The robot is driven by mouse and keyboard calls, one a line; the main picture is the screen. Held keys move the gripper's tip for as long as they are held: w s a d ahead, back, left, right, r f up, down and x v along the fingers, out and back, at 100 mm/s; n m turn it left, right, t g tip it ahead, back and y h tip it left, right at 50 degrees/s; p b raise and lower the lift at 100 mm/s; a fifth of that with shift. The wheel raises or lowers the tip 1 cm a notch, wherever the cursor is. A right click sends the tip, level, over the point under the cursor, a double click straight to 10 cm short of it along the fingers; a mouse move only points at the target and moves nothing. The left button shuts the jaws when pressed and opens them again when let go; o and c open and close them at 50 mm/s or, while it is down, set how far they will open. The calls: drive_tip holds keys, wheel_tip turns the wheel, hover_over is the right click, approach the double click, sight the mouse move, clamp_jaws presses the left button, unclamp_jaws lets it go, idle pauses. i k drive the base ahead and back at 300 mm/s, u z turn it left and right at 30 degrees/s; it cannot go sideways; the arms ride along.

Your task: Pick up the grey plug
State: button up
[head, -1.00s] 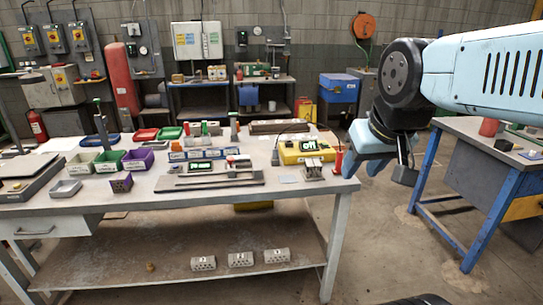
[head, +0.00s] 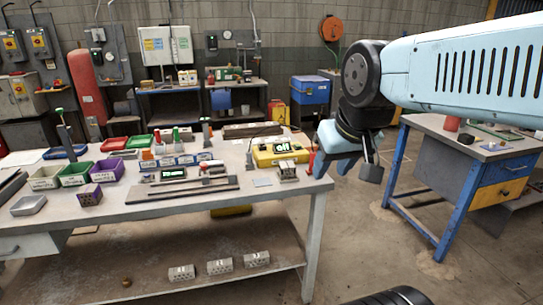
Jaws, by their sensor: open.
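I cannot pick out the grey plug with certainty; small grey items show but are too small to identify. One is a small grey piece (head: 491,146) on the right-hand bench. Three grey hollow blocks (head: 219,267) with number labels stand on the lower shelf of the near workbench. My gripper (head: 338,158), with light blue fingers, hangs beyond the right end of the near workbench's top. It is open, and nothing shows between its fingers. The arm's dark wrist partly hides it.
The near workbench (head: 110,207) holds bins, trays, a yellow meter (head: 278,155) and a small metal block (head: 288,172). A blue-framed bench (head: 440,165) stands to the right. Open floor (head: 375,250) lies between the benches. A brown bit (head: 126,282) lies on the lower shelf.

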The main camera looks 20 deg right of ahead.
sight(249, 155)
drive_tip(key=k, duration=0.6)
drive_tip(key=u, duration=0.3)
drive_tip(key=i, duration=1.65)
drive_tip(key=z, duration=0.3)
